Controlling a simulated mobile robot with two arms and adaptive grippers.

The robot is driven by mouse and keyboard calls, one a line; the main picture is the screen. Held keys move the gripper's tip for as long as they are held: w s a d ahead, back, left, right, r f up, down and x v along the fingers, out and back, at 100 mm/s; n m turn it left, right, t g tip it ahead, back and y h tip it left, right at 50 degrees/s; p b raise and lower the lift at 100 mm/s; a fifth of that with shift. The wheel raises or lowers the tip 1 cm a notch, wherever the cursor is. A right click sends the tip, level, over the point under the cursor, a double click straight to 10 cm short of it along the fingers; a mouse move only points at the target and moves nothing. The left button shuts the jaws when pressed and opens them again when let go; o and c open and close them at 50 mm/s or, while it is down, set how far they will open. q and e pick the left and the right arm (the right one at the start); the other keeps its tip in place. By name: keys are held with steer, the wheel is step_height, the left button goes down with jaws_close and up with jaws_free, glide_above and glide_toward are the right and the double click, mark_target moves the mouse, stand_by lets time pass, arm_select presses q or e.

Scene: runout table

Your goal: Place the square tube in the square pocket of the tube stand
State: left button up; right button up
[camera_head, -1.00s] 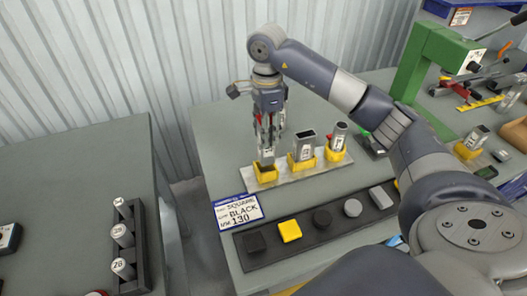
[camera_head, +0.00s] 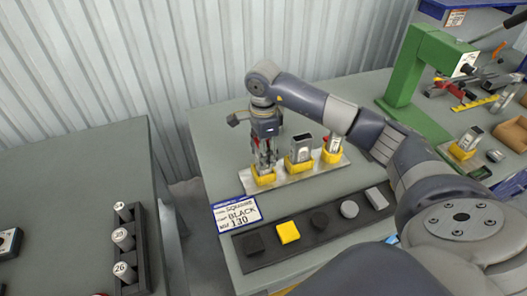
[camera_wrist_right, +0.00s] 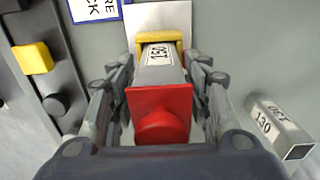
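The square tube (camera_wrist_right: 160,76) is a grey, labelled tube between the fingers of my right gripper (camera_head: 265,155). A red block with a round knob (camera_wrist_right: 160,120) covers its near end in the right wrist view. My right gripper appears shut on the tube, a finger on each side. The tube's lower end is at the left yellow pocket (camera_head: 264,180) of the tube stand (camera_head: 290,177), also seen in the wrist view (camera_wrist_right: 173,38). The fingers partly hide this; its exact depth cannot be told. My left gripper is not in view.
Tubes stand in the middle (camera_head: 301,150) and right (camera_head: 333,147) pockets. Another open tube (camera_wrist_right: 275,127) is close to my right fingers. A card (camera_head: 237,213) and a dark tray of caps (camera_head: 265,262) lie in front. A green press (camera_head: 415,75) stands at right.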

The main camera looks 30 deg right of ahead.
stand_by(0.3)
step_height(320, 180, up, 11)
steer(key=b, duration=0.2)
steer(key=shift+f+b, duration=0.1)
steer(key=shift+b, duration=0.25)
steer(key=shift+r, duration=0.75)
